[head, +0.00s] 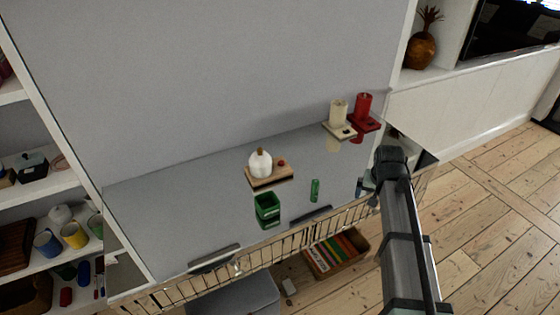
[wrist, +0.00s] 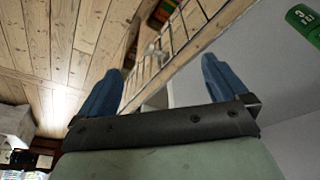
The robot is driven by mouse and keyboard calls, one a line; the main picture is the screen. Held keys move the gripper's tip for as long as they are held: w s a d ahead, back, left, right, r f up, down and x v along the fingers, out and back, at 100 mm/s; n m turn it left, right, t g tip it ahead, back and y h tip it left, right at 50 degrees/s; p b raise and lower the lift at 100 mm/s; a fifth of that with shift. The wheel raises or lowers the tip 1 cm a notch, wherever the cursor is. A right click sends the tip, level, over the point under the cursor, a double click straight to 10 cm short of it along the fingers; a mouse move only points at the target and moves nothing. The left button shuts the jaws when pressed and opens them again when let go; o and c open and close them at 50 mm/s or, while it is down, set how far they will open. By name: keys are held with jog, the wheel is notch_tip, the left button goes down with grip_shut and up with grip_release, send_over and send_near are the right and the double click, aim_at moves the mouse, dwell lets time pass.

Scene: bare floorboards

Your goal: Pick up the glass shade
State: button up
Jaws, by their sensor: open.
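No thing in view is clearly a glass shade. The nearest in form is a round white piece (head: 260,163) with a small stem, on a wooden board (head: 270,181) on the grey surface; I cannot tell if it is glass. My gripper (head: 367,188) is at the right end of the grey surface, well right of the white piece, and partly hidden by my arm. In the wrist view my gripper (wrist: 160,70) has its two blue fingers wide apart with nothing between them. The white piece is not visible there.
A green container (head: 267,208) and small green item (head: 315,189) stand on the grey surface (head: 200,215). A cream candle (head: 338,111) and red candle (head: 363,104) stand behind my gripper. A wire rack (head: 300,233) runs along the front; shelves (head: 75,225) stand left.

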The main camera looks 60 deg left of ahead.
jog(key=s+a+r+n+y, duration=0.1)
jog(key=s+a+r, duration=0.3)
jog(key=s+a, duration=0.35)
jog(key=s+a+r+n, duration=0.1)
jog(key=s+a+r, duration=0.4)
jog(key=s+a, duration=0.25)
jog(key=n+y, duration=0.1)
jog(key=n, duration=0.1)
send_near(260, 157)
jog(key=x, duration=1.2)
jog(key=shift+a+f, duration=0.2)
jog(key=shift+f, duration=0.1)
jog(key=c, duration=0.9)
jog(key=shift+c, duration=0.2)
